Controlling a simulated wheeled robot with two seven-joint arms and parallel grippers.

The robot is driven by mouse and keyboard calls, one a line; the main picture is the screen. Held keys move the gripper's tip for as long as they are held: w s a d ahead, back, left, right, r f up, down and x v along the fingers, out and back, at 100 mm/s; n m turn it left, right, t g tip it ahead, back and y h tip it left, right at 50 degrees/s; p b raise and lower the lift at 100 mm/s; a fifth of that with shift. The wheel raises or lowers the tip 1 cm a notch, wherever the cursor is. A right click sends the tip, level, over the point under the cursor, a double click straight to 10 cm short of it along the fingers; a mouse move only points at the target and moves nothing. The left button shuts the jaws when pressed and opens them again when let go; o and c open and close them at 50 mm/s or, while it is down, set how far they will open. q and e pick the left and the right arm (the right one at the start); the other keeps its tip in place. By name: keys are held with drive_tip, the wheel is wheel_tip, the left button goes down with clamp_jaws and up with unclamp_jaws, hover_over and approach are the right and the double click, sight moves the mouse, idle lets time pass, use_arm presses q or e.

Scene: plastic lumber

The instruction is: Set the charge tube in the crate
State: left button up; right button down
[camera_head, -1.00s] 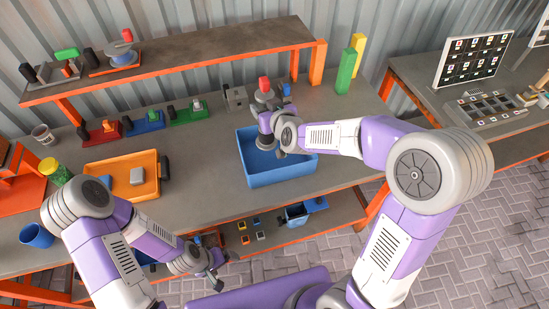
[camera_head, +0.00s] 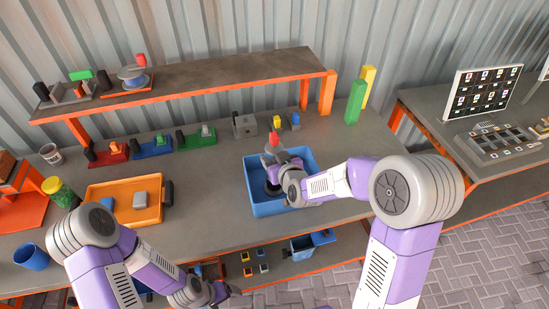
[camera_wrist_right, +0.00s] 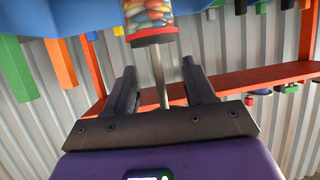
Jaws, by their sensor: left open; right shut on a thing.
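The blue crate (camera_head: 253,187) stands on the workbench near its front edge. My right gripper (camera_head: 275,178) is within the crate's outline, and its arm hides part of the inside. It is shut on the charge tube, whose red end (camera_head: 273,139) shows above the gripper. In the right wrist view, the clear charge tube (camera_wrist_right: 150,18) with coloured pieces and a red cap stands beyond my right gripper's fingers (camera_wrist_right: 158,78), with a thin rod running between them. Whether the tube touches the crate floor is hidden. My left gripper (camera_head: 216,293) is open and empty, low in front of the bench.
An orange tray (camera_head: 100,195) lies left of the crate. Red, blue and green fixtures (camera_head: 195,139) stand behind, below a raised shelf (camera_head: 200,78). The bench between tray and crate is clear.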

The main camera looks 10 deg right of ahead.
drive_tip(key=shift+f, duration=0.1)
drive_tip(key=shift+c, duration=1.9)
unclamp_jaws()
drive_tip(key=b+v, duration=0.2)
drive_tip(key=v, duration=1)
drive_tip(key=shift+b, duration=0.35)
